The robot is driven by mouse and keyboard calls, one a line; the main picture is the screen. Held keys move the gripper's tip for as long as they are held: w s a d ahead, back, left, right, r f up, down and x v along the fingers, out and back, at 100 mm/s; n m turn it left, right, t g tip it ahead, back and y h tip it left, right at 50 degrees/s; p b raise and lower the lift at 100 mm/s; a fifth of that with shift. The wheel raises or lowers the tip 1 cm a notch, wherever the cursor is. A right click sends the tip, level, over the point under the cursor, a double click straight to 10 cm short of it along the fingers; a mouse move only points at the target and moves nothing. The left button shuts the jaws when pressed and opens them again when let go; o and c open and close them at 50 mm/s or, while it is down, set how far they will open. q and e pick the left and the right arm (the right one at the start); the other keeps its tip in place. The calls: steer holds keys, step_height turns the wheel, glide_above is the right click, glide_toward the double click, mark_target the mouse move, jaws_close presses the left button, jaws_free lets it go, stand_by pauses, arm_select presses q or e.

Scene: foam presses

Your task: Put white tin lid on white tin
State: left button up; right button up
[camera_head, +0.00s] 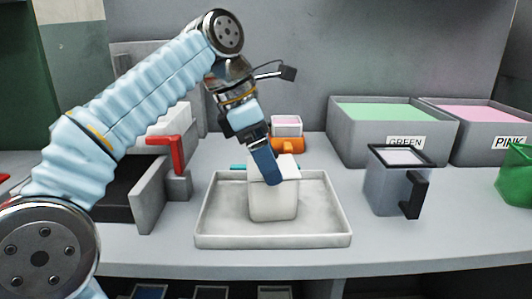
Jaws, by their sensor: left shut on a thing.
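The white tin (273,205) stands upright in a shallow pale tray (325,240). My left gripper (268,178) reaches down from above, shut, with a blue finger over the upper front of the tin. A white piece that looks like the tin's lid (290,166) shows at the top, beside the finger, and the gripper appears shut on it. The finger hides much of the lid and the tin's rim, so I cannot tell whether the lid is seated or just above. My right gripper is not in view.
A clear jug (385,190) with a black handle stands right of the tray. Grey bins labelled GREEN (358,149) and PINK (478,150) are behind it. A green container (515,178) is far right. A grey press with a red handle (176,153) is left. An orange object (287,145) sits behind the tin.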

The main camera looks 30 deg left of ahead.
arm_select(q)
steer(key=o, duration=0.7)
steer(key=p+v, duration=0.2)
steer(key=v, duration=0.3)
steer(key=shift+r, duration=0.2)
steer(key=shift+s+a+r, duration=0.1)
steer(key=shift+a+r, duration=0.05)
steer(key=shift+r, duration=0.15)
steer(key=shift+s+a+r, duration=0.2)
steer(key=shift+a+r, duration=0.05)
steer(key=shift+r, duration=0.4)
